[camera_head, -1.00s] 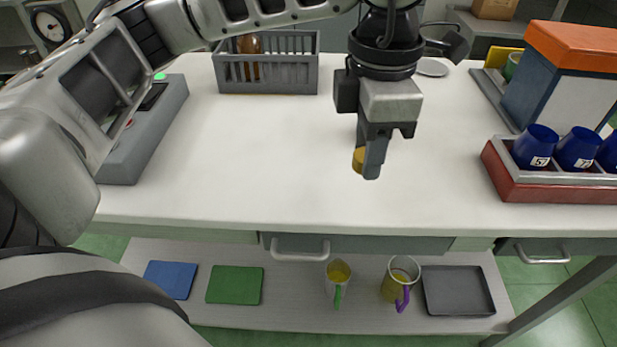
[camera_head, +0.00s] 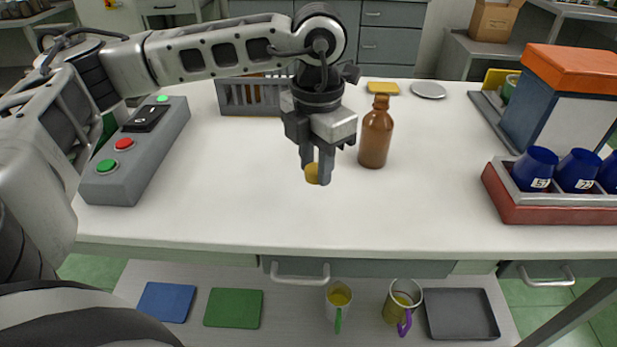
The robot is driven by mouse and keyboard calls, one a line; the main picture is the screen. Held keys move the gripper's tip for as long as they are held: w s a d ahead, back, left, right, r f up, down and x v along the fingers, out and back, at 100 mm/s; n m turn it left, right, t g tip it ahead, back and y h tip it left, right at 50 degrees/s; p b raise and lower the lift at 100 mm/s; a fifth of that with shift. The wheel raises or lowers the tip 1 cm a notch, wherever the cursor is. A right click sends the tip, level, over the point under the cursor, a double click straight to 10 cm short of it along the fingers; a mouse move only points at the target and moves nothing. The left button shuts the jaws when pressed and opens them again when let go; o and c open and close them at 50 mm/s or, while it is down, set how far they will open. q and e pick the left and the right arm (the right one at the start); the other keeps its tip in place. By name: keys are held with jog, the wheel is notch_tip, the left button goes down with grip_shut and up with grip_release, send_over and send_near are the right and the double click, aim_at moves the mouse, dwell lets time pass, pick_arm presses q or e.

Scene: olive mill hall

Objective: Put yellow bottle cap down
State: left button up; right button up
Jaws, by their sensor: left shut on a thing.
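The yellow bottle cap (camera_head: 312,174) is between the fingertips of my left gripper (camera_head: 317,172), which is shut on it. The gripper points down over the middle of the white table (camera_head: 240,195). Whether the cap touches the tabletop is hard to tell. A brown bottle (camera_head: 376,133) stands upright and without a cap on the table, just right of the gripper and apart from it. My right gripper is not in view.
A grey crate (camera_head: 232,97) stands behind the gripper. A button box (camera_head: 113,183) is at the left. A red rack with blue cups (camera_head: 536,163) and an orange-topped box (camera_head: 577,65) are at the right. The front middle of the table is clear.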

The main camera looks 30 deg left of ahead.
aim_at(308, 195)
pick_arm(q)
jog(key=shift+w+a+f, duration=0.2)
jog(key=shift+a+f, duration=0.2)
jog(key=shift+f, duration=0.15)
jog(key=shift+w+a+f, duration=0.15)
jog(key=shift+a+f, duration=0.25)
jog(key=shift+f, duration=0.1)
jog(key=f, duration=0.3)
jog(key=shift+w+a+f+p, duration=0.1)
jog(key=shift+a+p, duration=0.1)
jog(key=shift+p, duration=0.1)
jog(key=shift+f, duration=0.15)
jog(key=shift+f, duration=0.1)
jog(key=shift+f+b, duration=0.15)
jog(key=shift+b, duration=0.15)
jog(key=o, duration=1.1)
